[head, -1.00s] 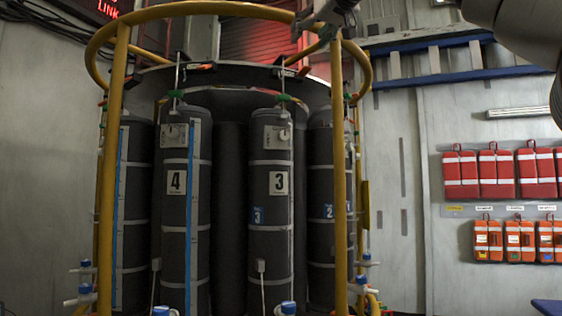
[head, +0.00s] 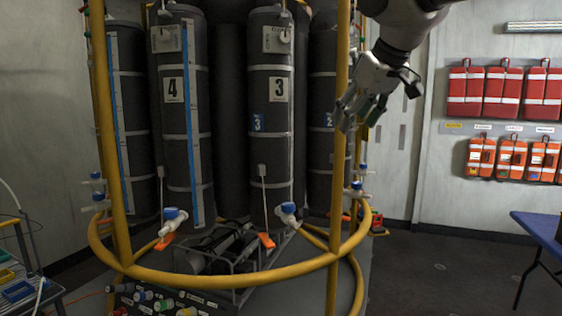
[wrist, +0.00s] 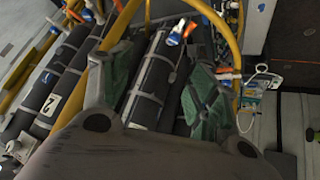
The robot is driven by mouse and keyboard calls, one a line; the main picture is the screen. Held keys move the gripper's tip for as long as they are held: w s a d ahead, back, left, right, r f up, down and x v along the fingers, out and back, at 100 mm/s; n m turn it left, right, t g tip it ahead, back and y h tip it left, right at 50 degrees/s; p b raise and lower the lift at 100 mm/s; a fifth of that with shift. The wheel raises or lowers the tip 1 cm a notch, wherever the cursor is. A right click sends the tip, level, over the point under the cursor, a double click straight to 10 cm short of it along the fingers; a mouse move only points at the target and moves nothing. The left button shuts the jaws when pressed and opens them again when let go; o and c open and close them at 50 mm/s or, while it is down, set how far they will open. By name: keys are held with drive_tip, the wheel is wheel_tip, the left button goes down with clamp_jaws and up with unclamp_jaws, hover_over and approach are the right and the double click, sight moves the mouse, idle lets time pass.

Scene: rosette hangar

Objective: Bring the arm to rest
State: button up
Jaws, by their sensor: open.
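My gripper (head: 359,113) hangs from the arm at the upper right of the head view, in front of the right yellow post of the rosette frame. Its jaws are open with nothing between them. In the wrist view its two green-padded fingers (wrist: 160,95) stand apart, and dark bottles and yellow tubing show beyond them. The rosette's tall dark bottles stand upright behind the frame, among them bottle 4 (head: 183,140) and bottle 3 (head: 270,150). I cannot tell how far the fingers are from the yellow post.
The lower yellow ring (head: 230,279) carries white-and-blue valves (head: 288,210) near it. A blue table (head: 545,232) stands at right, a cart with trays (head: 20,285) at left. Red cases (head: 503,92) and orange cases (head: 512,157) hang on the wall.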

drive_tip(key=s+d+f+m+g+h, duration=0.2)
drive_tip(key=s+d+f+m, duration=0.4)
drive_tip(key=s+d+f, duration=1.4)
wheel_tip(320, 180, down, 2)
drive_tip(key=shift+s+f+g+h, duration=0.15)
drive_tip(key=shift+s+g+h, duration=0.2)
drive_tip(key=shift+g, duration=0.25)
drive_tip(key=shift+d, duration=0.1)
